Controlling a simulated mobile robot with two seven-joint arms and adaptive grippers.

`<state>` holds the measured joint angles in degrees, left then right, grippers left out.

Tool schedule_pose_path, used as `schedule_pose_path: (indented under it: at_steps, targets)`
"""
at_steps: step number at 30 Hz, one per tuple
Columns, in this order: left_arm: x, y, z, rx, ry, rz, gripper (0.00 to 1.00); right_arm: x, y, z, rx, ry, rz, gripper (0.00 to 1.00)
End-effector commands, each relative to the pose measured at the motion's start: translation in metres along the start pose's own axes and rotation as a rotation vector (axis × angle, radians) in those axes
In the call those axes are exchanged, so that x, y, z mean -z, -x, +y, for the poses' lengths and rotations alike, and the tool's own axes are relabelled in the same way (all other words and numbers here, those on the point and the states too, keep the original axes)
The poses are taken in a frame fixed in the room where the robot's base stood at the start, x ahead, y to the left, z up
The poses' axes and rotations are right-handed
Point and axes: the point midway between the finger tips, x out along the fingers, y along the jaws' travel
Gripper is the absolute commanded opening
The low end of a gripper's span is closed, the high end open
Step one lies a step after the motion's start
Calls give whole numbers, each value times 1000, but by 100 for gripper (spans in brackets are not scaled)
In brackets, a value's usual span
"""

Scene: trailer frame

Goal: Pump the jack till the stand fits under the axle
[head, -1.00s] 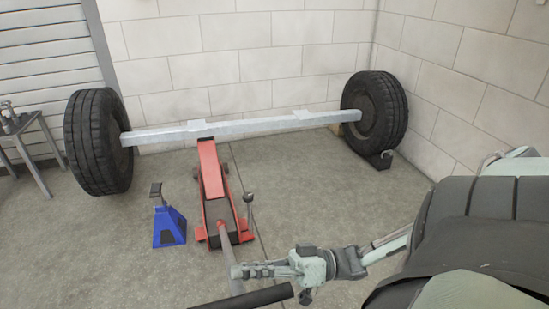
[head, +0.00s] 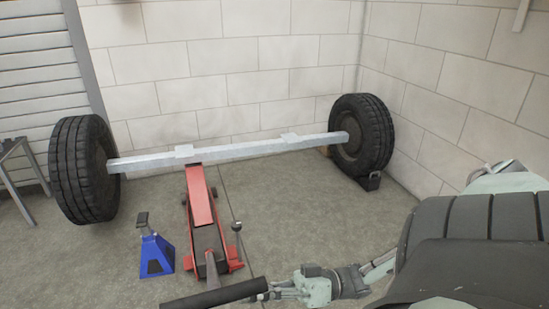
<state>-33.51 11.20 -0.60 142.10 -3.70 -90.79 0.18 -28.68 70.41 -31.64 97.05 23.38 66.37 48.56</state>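The axle (head: 240,148) is a pale grey beam between two black tyres. The red jack (head: 203,205) stands with its raised arm's far end beneath the axle, left of its middle; I cannot tell whether they touch. The blue stand (head: 155,251) is upright on the floor, left of the jack and in front of the axle, with a dark top. The jack's handle ends in a black bar (head: 212,295) at the bottom edge. My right gripper (head: 268,292) is at the bar's right end; its fingers are partly hidden, so its grip is unclear. My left gripper is out of view.
The left tyre (head: 85,170) and right tyre (head: 361,135) stand near the walls. A black chock (head: 369,182) is at the right tyre. Floor left of the stand and right of the jack is clear.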

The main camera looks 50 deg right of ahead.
Motion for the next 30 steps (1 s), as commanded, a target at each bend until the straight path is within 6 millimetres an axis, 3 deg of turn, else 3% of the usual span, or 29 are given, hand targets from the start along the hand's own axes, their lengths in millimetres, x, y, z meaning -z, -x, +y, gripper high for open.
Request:
schedule_pose_path:
  at_steps: [3,9,30]
  targets:
    - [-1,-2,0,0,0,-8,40,3,23,0,-2,2,-1,0]
    - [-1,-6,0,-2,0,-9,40,5,42,0,0,4,3,0]
    - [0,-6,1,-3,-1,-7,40,6,45,0,1,4,5,0]
